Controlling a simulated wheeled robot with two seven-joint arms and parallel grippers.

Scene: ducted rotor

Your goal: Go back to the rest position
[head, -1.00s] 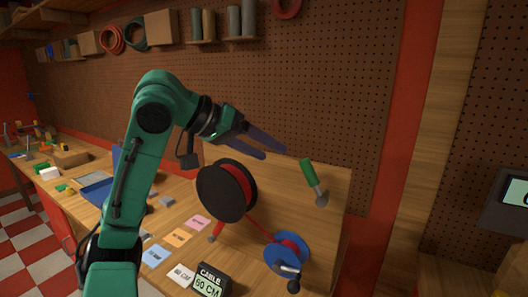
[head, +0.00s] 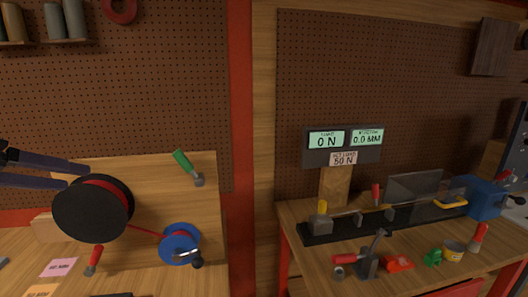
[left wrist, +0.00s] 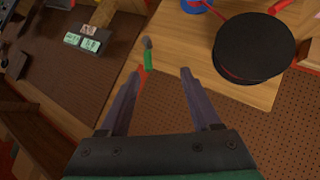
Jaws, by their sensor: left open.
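My left gripper (head: 45,168) shows at the left edge of the head view, in front of the upright wooden board and above the cable reel. Its two dark fingers are apart. In the left wrist view the open fingers (left wrist: 160,92) hold nothing between their tips. The large black reel (head: 93,208) with red cable also shows in the left wrist view (left wrist: 254,46). A red cable runs from it to the blue crank reel (head: 180,243). A green-handled tool (head: 186,165) is on the board's upper right. My right gripper is not in view.
A second bench at right carries a test rig with a long black rail (head: 390,218), a blue box (head: 484,198) and displays reading 0 N and 0.0 MM (head: 342,140). A red-handled tool (head: 95,260) and a pink card (head: 59,267) are at lower left.

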